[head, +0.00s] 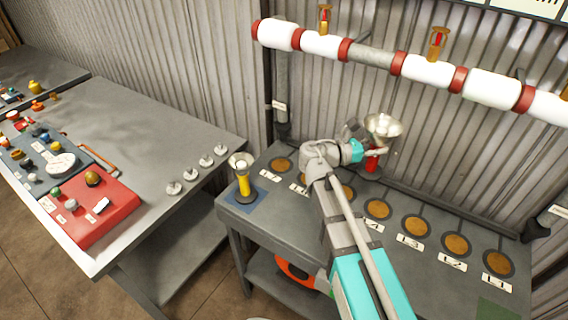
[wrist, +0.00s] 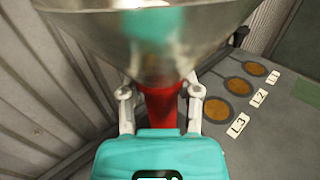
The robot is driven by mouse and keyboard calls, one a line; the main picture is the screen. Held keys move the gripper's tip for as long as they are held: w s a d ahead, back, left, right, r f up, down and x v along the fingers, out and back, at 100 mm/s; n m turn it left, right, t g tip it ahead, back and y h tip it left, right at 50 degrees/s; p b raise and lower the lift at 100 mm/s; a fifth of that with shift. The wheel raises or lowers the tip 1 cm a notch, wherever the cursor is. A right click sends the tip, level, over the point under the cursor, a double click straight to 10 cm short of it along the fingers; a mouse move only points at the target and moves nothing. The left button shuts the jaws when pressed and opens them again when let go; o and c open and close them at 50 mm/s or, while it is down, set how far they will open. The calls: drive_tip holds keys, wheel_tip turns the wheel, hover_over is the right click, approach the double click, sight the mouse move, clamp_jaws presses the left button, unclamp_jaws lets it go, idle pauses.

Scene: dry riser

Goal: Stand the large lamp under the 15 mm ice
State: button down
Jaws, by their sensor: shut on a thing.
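My gripper (wrist: 162,108) is shut on the red body of a lamp (head: 372,164) with a wide silver bowl on top. The lamp is upright near the back of the grey bench, behind the brown discs. I cannot tell whether its dark base touches the bench. In the wrist view the bowl (wrist: 160,38) fills the upper middle and hides what is beyond. White sleeves of ice (head: 429,73) sit on the pipe (head: 372,57) above the bench, between red rings. Their thicknesses cannot be read. A smaller yellow lamp (head: 244,186) stands on a blue patch at the bench's left end.
Brown discs with labels such as L3 (head: 410,242) and L1 (head: 497,285) line the bench (head: 300,222). Brass sprinkler heads (head: 438,42) stand on the pipe. A corrugated wall closes the back. A second table (head: 150,150) at left carries a red box (head: 95,206).

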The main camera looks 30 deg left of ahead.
drive_tip(key=shift+w+d, duration=0.1)
drive_tip(key=shift+d, duration=0.05)
drive_tip(key=s+a+n+t+y, duration=0.1)
drive_tip(key=s+a+n+y, duration=0.2)
drive_tip(key=a+y, duration=0.3)
drive_tip(key=s+a+n+t+y, duration=0.2)
drive_tip(key=a+n+y, duration=0.3)
drive_tip(key=a, duration=0.3)
drive_tip(key=s+a+n+t+y, duration=0.1)
drive_tip(key=s+a+n+y, duration=0.2)
drive_tip(key=a+n+y, duration=0.2)
drive_tip(key=a+y, duration=0.2)
drive_tip(key=a, duration=0.1)
drive_tip(key=shift+s+r+y, duration=0.15)
drive_tip(key=shift+s+y, duration=0.15)
drive_tip(key=shift+y, duration=0.1)
drive_tip(key=shift+a+t, duration=0.1)
drive_tip(key=shift+t, duration=0.2)
drive_tip(key=w+a+f+b, duration=0.8)
drive_tip(key=w+f, duration=0.1)
drive_tip(key=shift+w+a+b, duration=0.4)
